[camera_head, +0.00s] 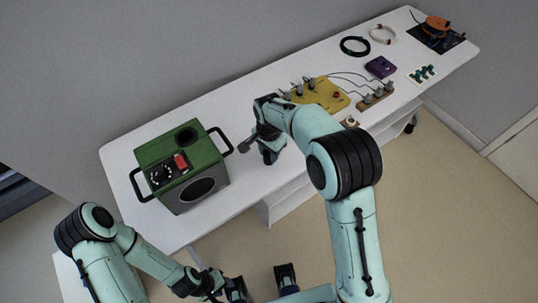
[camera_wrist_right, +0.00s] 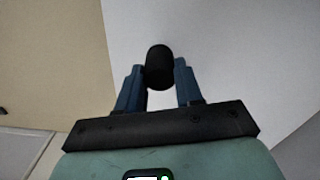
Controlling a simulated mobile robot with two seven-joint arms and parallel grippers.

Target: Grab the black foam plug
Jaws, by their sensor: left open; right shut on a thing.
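The black foam plug (camera_wrist_right: 159,67) is a dark rounded cylinder between the two blue fingers of my right gripper (camera_wrist_right: 159,80) in the right wrist view. The fingers are shut on it. In the head view my right gripper (camera_head: 266,145) hangs over the white table, just right of the green speaker; I cannot clearly make out the plug there. My left gripper (camera_head: 236,288) is low at the bottom of the head view, in front of the table, open, with nothing visible in it.
The green speaker box (camera_head: 150,155) with black handles has a dark round opening on top. The white table (camera_head: 262,192) also carries a yellow board (camera_head: 325,96), a purple box (camera_head: 380,67), cable coils (camera_head: 354,46) and an orange tool (camera_head: 436,24) towards the far right.

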